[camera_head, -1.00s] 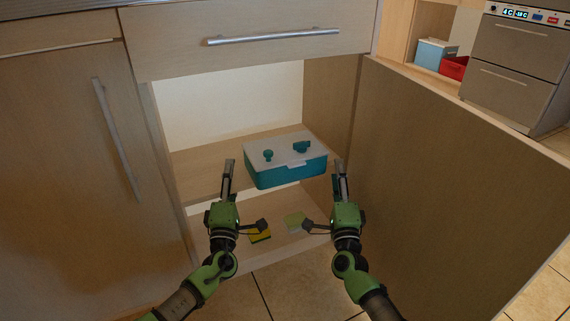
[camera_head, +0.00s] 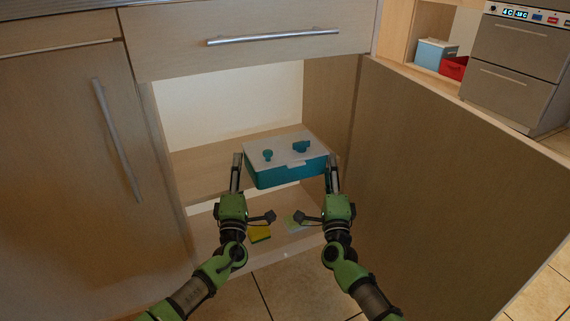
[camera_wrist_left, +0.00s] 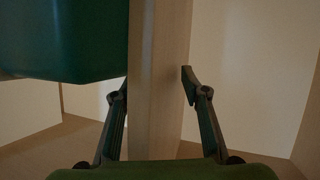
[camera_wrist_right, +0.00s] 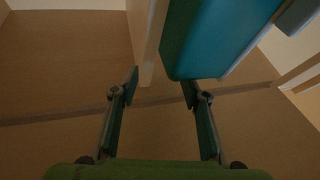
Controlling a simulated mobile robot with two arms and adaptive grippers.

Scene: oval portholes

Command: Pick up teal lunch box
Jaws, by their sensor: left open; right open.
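The teal lunch box (camera_head: 288,174) has a pale lid with two teal knobs and sits on the middle shelf of the open cabinet. My left gripper (camera_head: 237,160) is open and empty beside the box's left end. In the left wrist view the box (camera_wrist_left: 62,40) fills the upper left, outside the fingers (camera_wrist_left: 150,85), with the shelf edge between them. My right gripper (camera_head: 333,162) is open beside the box's right end. In the right wrist view the box's corner (camera_wrist_right: 215,38) is just past the right finger. I cannot tell whether either gripper touches the box.
A cabinet door (camera_head: 440,180) stands open on the right. A drawer (camera_head: 250,40) is above the opening. A yellow sponge (camera_head: 260,234) and a pale green one (camera_head: 293,222) lie on the cabinet floor below. Shelf room is free left of the box.

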